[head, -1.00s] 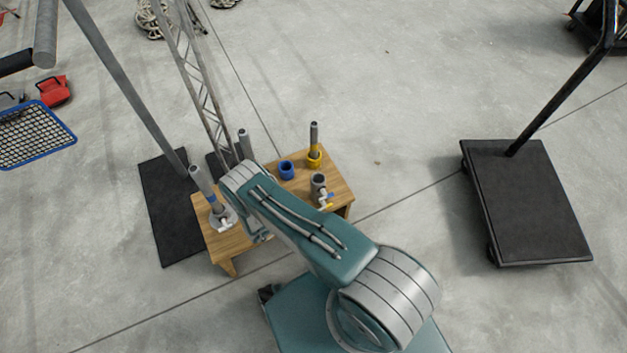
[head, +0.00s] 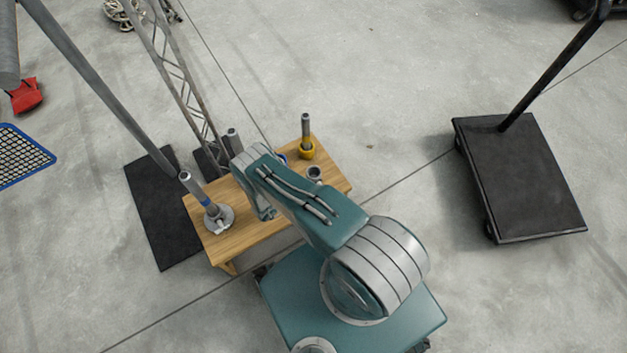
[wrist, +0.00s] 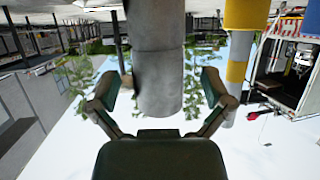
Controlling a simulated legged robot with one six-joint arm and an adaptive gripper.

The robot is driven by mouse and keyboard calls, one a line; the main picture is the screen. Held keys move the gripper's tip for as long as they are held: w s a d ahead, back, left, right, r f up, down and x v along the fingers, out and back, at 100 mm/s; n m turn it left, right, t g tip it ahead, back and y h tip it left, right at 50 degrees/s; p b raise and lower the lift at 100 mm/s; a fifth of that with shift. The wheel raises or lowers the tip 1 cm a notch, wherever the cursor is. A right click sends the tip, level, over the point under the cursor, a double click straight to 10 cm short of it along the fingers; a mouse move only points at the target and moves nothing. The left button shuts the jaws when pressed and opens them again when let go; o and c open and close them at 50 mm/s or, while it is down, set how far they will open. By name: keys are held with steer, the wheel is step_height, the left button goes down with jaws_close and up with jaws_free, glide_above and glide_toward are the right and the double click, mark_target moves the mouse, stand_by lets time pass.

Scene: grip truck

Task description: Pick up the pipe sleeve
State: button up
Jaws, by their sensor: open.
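In the wrist view, my gripper (wrist: 158,88) is open, with one finger on each side of an upright grey cylinder (wrist: 158,60). The cylinder has a wider end section and lies beyond or between the fingertips; I cannot tell how deep, and I see no contact. It looks like a grey sleeve or pipe, but I cannot tell which.
A flanged post with a blue band (head: 212,213) stands at the table's left. A blue ring (head: 281,158) is mostly behind my arm. A yellow-banded pole (wrist: 239,55) is close right of my gripper. A black flat cart (head: 525,180) stands right; floor between is clear.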

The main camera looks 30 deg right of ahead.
steer(key=x, duration=0.5)
steer(key=shift+s+a+f, duration=0.1)
steer(key=shift+a+f, duration=0.05)
steer(key=shift+f, duration=0.1)
steer(key=c, duration=1.1)
steer(key=shift+r, duration=0.2)
